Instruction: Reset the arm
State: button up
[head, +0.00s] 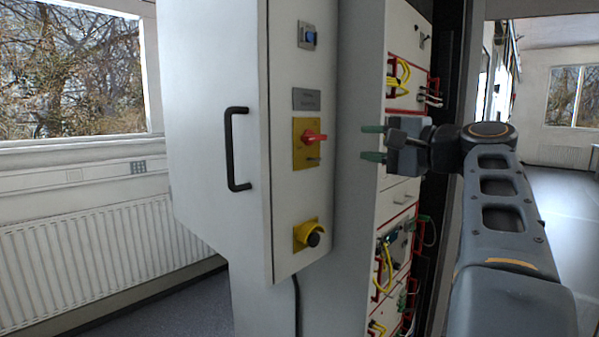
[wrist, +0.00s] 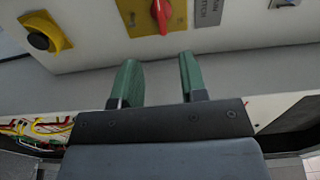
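My gripper (head: 373,143) is at the end of my arm, which reaches in from the right in the head view. Its two green fingers point left toward the cabinet's side. In the wrist view the fingers of my gripper (wrist: 158,80) stand clearly apart with nothing between them. The cabinet (head: 225,200) is tall and white. Its front panel carries a red rotary switch (head: 313,136) on a yellow plate, which also shows in the wrist view (wrist: 162,14). The fingers appear apart from the panel.
A black-and-yellow button (head: 308,234) sits low on the panel, and a blue switch (head: 309,36) sits at its top. A black handle (head: 236,148) sticks out of the door. Rack modules with yellow cables (head: 399,78) stand right behind. Open floor (head: 556,210) lies at far right.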

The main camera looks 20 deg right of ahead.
jog(key=w+d+f+m+g+h, duration=0.1)
jog(key=d+f+h, duration=0.1)
jog(key=f, duration=0.4)
jog(key=w+d+f+g+h, duration=0.1)
jog(key=d+f+g+h, duration=0.15)
jog(key=f, duration=0.35)
jog(key=s+a+f+n+g+h+p, duration=0.1)
jog(key=a+f+n+g+h+p, duration=0.2)
jog(key=f, duration=0.9)
jog(key=s+a+f+n+g+p, duration=0.3)
jog(key=s+a+f+n, duration=0.2)
jog(key=a, duration=0.3)
jog(key=s+a+f+n+g+p, duration=0.3)
jog(key=s+a+f+n, duration=0.2)
jog(key=a, duration=0.4)
jog(key=shift+s+a+f+n, duration=0.25)
jog(key=shift+s+f+n, duration=0.1)
jog(key=shift+f+n, duration=0.35)
